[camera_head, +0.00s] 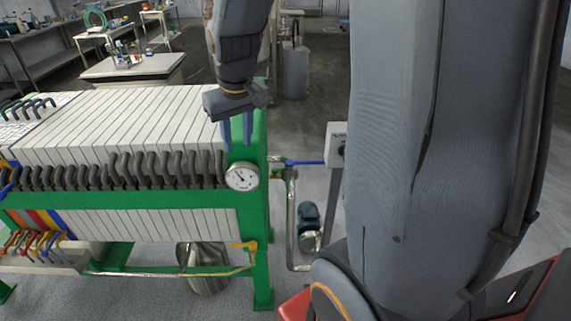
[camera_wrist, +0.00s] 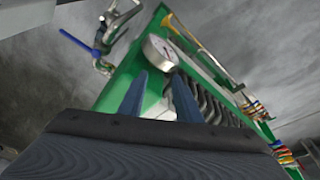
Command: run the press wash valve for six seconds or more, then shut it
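My gripper (camera_head: 237,140) hangs fingers down over the green end frame of the filter press, just above and in front of the round pressure gauge (camera_head: 242,176). Its two blue fingers stand apart with nothing between them; they also show in the wrist view (camera_wrist: 160,85). A valve with a long blue lever (camera_head: 306,162) sits on the pipe right of the press, clear of my gripper. The lever points right, towards a grey box; it also shows in the wrist view (camera_wrist: 76,41). A yellow-handled valve (camera_head: 246,245) is on the lower pipe. No label naming the wash valve is readable.
The filter press (camera_head: 130,130) with its row of dark handles fills the left. A post-mounted box (camera_head: 335,145) stands close to the blue lever, partly behind my arm. A pump (camera_head: 310,228) and a steel vessel (camera_head: 203,268) stand on the floor.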

